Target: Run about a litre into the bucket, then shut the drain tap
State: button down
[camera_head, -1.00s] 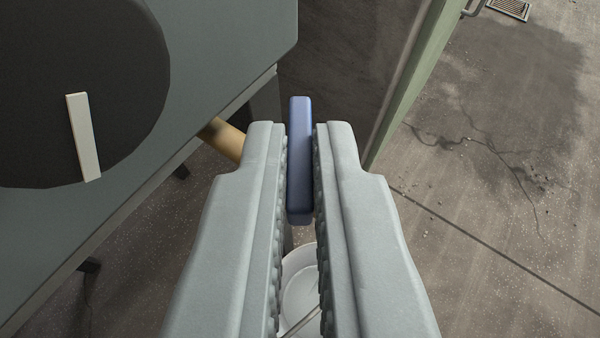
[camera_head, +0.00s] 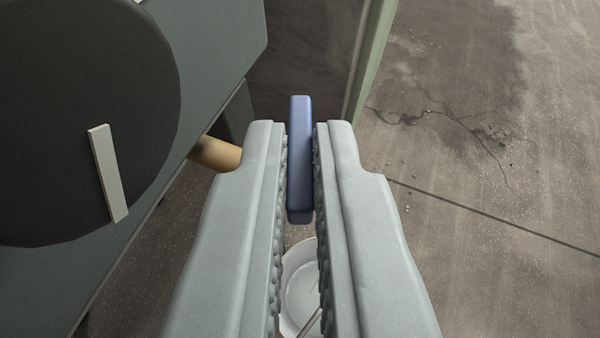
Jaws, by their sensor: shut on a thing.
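My gripper (camera_head: 300,165) is shut on a blue lever handle (camera_head: 300,150), the drain tap's handle by its look, which stands upright between the two fingers. A brass-coloured pipe (camera_head: 214,153) comes out from under the grey-green machine, just left of my left finger. The white bucket (camera_head: 290,322) is below, partly hidden behind my fingers. A thin rod-like line, perhaps its handle, crosses its opening. I cannot tell whether water is running or how full the bucket is.
The machine's grey-green body (camera_head: 215,40) fills the upper left, with a large dark disc (camera_head: 70,110) bearing a pale bar (camera_head: 108,172). A green post (camera_head: 372,60) stands behind. The cracked concrete floor (camera_head: 490,260) at right is clear.

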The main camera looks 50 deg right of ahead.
jog(key=c, duration=1.6)
grip_release()
jog(key=shift+o, duration=0.2)
jog(key=v, duration=1.7)
jog(key=shift+a, duration=0.15)
jog(key=shift+s+r, duration=0.1)
jog(key=shift+s, duration=0.05)
